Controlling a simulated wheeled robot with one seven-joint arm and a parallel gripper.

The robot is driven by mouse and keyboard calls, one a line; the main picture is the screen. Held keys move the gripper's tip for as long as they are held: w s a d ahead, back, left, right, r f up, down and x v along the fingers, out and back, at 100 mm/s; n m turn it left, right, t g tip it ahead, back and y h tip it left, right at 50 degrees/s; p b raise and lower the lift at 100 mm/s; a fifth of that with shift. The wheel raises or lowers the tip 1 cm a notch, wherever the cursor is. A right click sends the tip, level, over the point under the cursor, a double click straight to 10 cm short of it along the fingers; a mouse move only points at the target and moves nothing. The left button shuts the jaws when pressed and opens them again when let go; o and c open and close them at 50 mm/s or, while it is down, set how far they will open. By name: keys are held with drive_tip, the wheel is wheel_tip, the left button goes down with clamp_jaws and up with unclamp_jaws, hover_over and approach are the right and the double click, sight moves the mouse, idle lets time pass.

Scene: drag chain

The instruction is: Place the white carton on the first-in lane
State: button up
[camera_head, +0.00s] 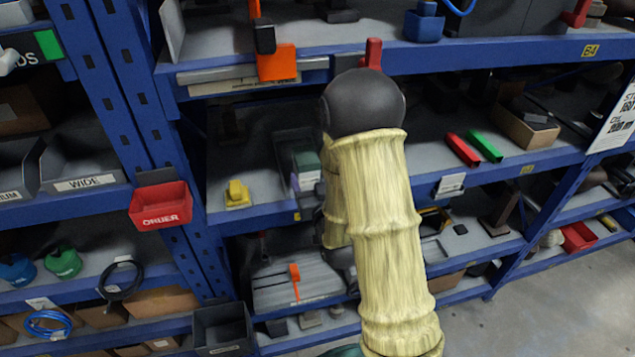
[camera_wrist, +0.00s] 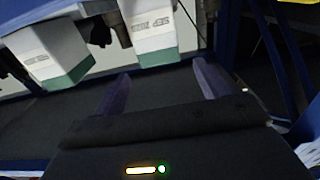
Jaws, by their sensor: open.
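Two white cartons with green ends show in the wrist view. The left carton (camera_wrist: 45,47) and the right carton (camera_wrist: 148,28) stand apart, each with dark date print; the right one's reads "SEP 2028". My gripper (camera_wrist: 161,70) has its two purple fingers spread, with nothing between them. The right carton is just beyond the fingertips, and I see no contact. A green and white item (camera_head: 306,160) shows left of the arm in a dark lane. I cannot tell which lane is first-in.
Blue shelf uprights (camera_head: 118,80) and shelf edges surround the arm. A yellow object (camera_head: 237,194) sits on the middle shelf at left. A red bin (camera_head: 160,205) hangs on the upright. Red (camera_head: 462,150) and green (camera_head: 486,146) bars lie right of the arm.

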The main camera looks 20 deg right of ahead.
drive_tip(key=shift+s+r+p, duration=0.15)
drive_tip(key=shift+s+p, duration=0.35)
drive_tip(key=shift+p, duration=1.7)
drive_tip(key=shift+s+p, duration=0.95)
drive_tip(key=shift+p, duration=1.35)
drive_tip(key=shift+w, duration=0.1)
drive_tip(key=s+r+g, duration=0.3)
drive_tip(key=s+g, duration=0.4)
drive_tip(key=s, duration=0.2)
drive_tip(key=s+r+g, duration=0.4)
drive_tip(key=s+g, duration=0.4)
drive_tip(key=s, duration=0.1)
